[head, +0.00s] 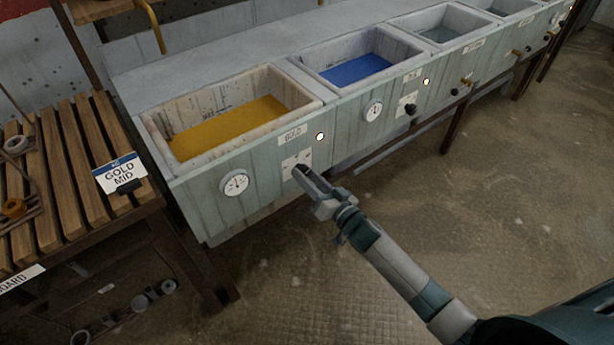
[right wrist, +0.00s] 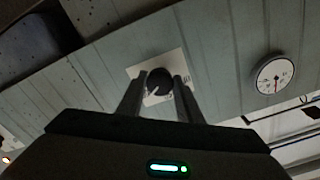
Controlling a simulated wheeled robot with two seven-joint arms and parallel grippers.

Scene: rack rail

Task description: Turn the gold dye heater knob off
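The gold dye vat (head: 158,130) holds yellow dye, with a GOLD label (head: 292,135) on its front panel. Its dark round knob (right wrist: 158,82) shows in the right wrist view on a white plate, a pale pointer mark on its face. In the head view my gripper hides most of the knob. My right gripper (head: 302,174) is at the gold panel. In the right wrist view its two fingers (right wrist: 158,90) stand apart on either side of the knob; contact cannot be told. My left gripper is not in view.
A lit lamp (head: 320,136) and a round gauge (head: 235,183) flank the gold plate. The blue vat (head: 330,80) stands to the right, with its own knob (head: 410,109) and gauge (head: 373,110). A slatted wooden bench (head: 85,150) stands left. The floor in front is open.

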